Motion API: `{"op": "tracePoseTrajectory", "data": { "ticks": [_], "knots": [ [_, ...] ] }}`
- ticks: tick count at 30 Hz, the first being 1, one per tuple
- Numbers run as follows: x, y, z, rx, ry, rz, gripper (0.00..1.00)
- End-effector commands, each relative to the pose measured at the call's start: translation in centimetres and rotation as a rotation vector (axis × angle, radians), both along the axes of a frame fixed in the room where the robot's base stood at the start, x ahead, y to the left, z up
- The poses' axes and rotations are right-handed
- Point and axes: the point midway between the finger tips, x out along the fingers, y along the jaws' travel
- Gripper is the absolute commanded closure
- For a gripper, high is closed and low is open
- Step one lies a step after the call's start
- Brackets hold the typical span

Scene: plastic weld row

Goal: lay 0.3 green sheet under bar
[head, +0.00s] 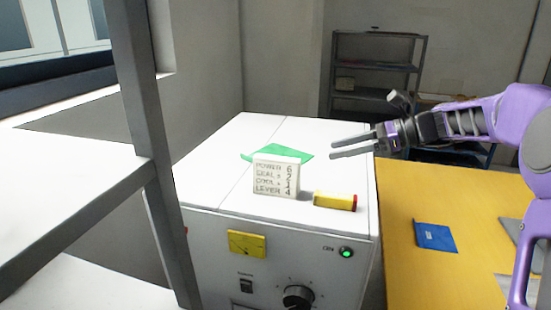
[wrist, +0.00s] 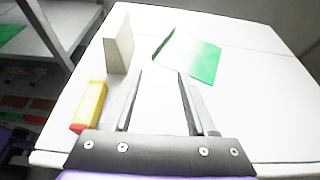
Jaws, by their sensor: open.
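A green sheet (head: 292,150) lies on the white top of the machine, partly hidden behind a standing card in the head view. In the wrist view the sheet (wrist: 207,62) lies just beyond my fingertips, with a pale glare across its middle. My gripper (head: 334,149) is open and empty, reaching in from the right over the machine top. In the wrist view its two fingers (wrist: 160,74) point toward the sheet, with a gap between them and the near edge. I cannot make out a sealing bar in either view.
A white settings card (head: 275,176) stands upright on the machine, with a yellow-and-red block (head: 335,200) beside it. A blue sheet (head: 436,237) lies on the yellow table (head: 405,265) at right. A grey post (head: 145,140) and shelf stand at left.

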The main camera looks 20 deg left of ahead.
Motion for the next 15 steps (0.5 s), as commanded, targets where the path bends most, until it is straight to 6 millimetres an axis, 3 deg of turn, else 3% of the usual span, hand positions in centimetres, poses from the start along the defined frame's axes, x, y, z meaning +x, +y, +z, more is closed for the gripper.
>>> {"op": "tracePoseTrajectory", "data": {
  "ticks": [5,15],
  "knots": [
    [-0.1,1.9,-0.8,0.006,0.025,-0.004,0.43],
    [0.0,8.7,-3.6,0.004,0.023,-0.004,0.43]
  ]
}}
